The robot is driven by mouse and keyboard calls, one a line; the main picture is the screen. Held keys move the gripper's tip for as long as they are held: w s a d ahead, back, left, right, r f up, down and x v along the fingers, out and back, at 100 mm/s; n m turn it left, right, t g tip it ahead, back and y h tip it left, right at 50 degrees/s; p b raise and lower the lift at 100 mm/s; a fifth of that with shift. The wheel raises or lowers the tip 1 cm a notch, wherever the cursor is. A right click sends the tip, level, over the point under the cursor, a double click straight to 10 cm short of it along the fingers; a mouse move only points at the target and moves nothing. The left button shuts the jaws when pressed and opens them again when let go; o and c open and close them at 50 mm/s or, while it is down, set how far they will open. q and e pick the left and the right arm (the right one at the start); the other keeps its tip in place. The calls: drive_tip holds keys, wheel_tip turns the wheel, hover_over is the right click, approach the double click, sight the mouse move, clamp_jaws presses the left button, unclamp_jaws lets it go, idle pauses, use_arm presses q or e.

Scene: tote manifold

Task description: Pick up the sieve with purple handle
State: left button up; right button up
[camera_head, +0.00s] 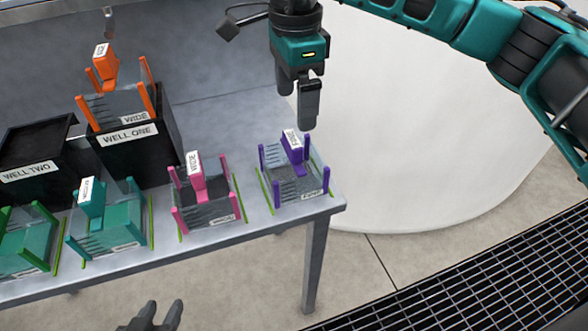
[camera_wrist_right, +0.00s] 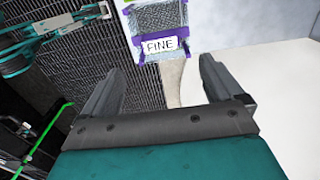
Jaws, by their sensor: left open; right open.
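The sieve with purple handle (camera_head: 297,184) stands on the grey table near its right end, with purple corner posts, a mesh and a "FINE" label. In the right wrist view the sieve (camera_wrist_right: 157,17) shows at the top centre, beyond the fingertips. My right gripper (camera_head: 308,122) points down just above and behind the purple handle, apart from it. It is open and empty; its fingers also show in the right wrist view (camera_wrist_right: 160,72). My left gripper (camera_head: 158,312) is open and empty at the bottom of the head view, in front of the table.
A pink sieve (camera_head: 203,200) stands left of the purple one, then a teal sieve (camera_head: 110,225) and a green sieve (camera_head: 28,245). An orange sieve (camera_head: 118,105) sits on the black Well One box (camera_head: 130,155). Well Two (camera_head: 30,165) is at the left. The table's right edge is close.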

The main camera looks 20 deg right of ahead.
sight(293, 138)
drive_tip(key=f, duration=0.9)
drive_tip(key=shift+a+f, duration=0.15)
drive_tip(key=shift+a, duration=0.05)
drive_tip(key=shift+c, duration=0.2)
drive_tip(key=c, duration=1.5)
drive_tip(key=shift+o, duration=0.2)
